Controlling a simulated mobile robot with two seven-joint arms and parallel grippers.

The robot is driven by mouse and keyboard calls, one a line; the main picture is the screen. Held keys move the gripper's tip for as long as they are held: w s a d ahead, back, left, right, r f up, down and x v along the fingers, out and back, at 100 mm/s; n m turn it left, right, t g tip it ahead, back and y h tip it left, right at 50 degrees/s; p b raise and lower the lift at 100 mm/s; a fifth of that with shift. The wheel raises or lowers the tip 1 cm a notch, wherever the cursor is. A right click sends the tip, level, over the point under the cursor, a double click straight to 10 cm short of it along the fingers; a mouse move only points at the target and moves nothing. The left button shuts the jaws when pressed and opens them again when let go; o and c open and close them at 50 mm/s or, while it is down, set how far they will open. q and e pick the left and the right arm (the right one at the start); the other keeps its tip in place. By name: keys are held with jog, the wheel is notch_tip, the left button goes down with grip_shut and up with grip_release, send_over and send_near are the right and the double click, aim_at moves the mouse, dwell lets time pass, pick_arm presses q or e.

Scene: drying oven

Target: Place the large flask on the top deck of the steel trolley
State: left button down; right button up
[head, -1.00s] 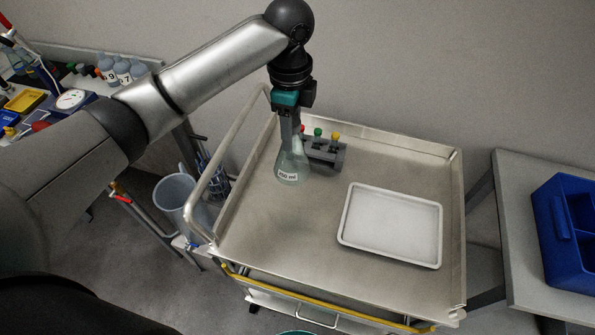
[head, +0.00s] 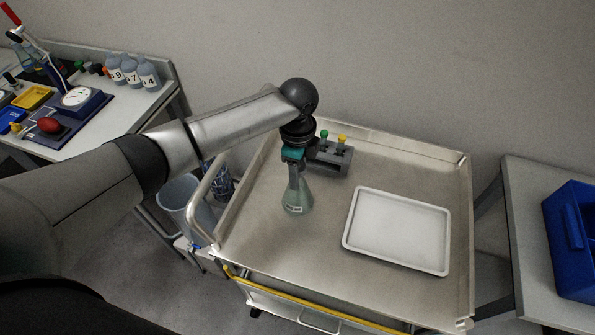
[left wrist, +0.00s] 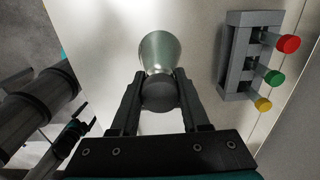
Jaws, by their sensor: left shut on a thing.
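I cannot tell whether the flask's base touches the deck. My right gripper is not in view.
A grey rack (head: 328,158) with coloured-topped items stands behind the flask on the deck. A white tray (head: 398,230) lies to the right. Bare deck separates them. The trolley has a raised rim and a left handle (head: 208,190). A blue crate (head: 575,240) stands on the right bench.

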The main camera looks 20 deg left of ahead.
pick_arm(q)
jog(key=shift+f, duration=0.1)
jog(key=shift+c, duration=1.9)
grip_release()
notch_tip(320, 180, up, 12)
jog(key=shift+r+p, duration=0.15)
jog(key=shift+p, duration=0.55)
